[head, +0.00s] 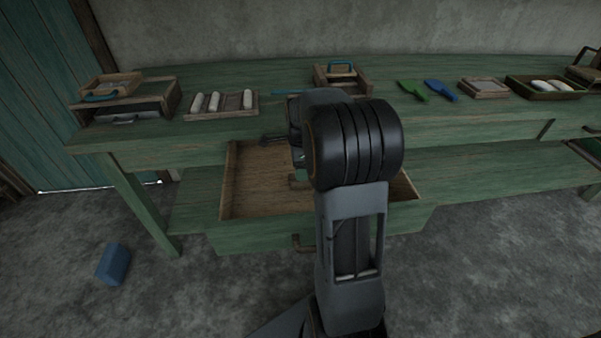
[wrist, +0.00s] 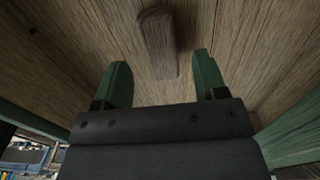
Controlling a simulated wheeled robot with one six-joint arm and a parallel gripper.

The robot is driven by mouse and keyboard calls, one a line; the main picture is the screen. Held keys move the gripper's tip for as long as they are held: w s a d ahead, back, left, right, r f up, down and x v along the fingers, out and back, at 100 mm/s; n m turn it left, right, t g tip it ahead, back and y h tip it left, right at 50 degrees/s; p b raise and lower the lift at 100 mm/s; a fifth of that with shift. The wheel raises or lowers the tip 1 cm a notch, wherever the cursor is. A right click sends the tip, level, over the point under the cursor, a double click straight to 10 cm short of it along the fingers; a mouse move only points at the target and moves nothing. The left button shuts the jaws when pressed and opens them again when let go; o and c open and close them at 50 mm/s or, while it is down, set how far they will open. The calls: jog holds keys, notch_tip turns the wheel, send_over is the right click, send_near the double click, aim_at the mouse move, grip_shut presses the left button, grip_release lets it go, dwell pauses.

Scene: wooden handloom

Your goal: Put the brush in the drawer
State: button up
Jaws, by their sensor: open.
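The drawer (head: 255,180) is pulled out from the green bench, its wooden floor showing on both sides of my arm. In the wrist view, a brown, rounded, brush-like wooden piece (wrist: 157,42) lies against the drawer's wooden boards (wrist: 90,40). Its bristles cannot be made out. A small brown part (head: 298,181) of what seems the same piece shows beside my arm in the head view. My arm hides the middle of the drawer.
The bench top (head: 240,75) holds wooden trays and boxes along its length. A green paddle-shaped item (head: 413,90) and a blue one (head: 441,90) lie right of centre. A blue block (head: 113,264) is on the floor at left. The drawer's front has a brown handle (head: 302,245).

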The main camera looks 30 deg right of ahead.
notch_tip(320, 180, up, 6)
jog(key=p, duration=0.2)
jog(key=s+a+n+t, duration=0.1)
jog(key=s+a+n, duration=0.3)
jog(key=n, duration=0.3)
jog(key=s+a+n+t, duration=0.1)
jog(key=s+a+n, duration=0.4)
jog(key=a+n, duration=0.1)
jog(key=s+a+n, duration=0.4)
jog(key=a+n, duration=0.2)
jog(key=n, duration=0.2)
jog(key=shift+s+r+n+t, duration=0.2)
jog(key=shift+n+t, duration=0.1)
jog(key=shift+t, duration=0.1)
jog(key=shift+s+a+f+n, duration=0.3)
jog(key=shift+s+n, duration=0.2)
jog(key=shift+n, duration=0.3)
jog(key=w+r+p+v, duration=0.1)
jog(key=w+p+v, duration=0.2)
jog(key=p+v, duration=0.9)
jog(key=w+p+v, duration=0.3)
jog(key=p+v, duration=0.8)
jog(key=v, duration=0.1)
send_over(272, 219)
jog(key=s, duration=0.1)
jog(key=shift+s+a+r+t, duration=0.15)
jog(key=shift+a+r+t, duration=0.15)
jog(key=shift+t, duration=0.1)
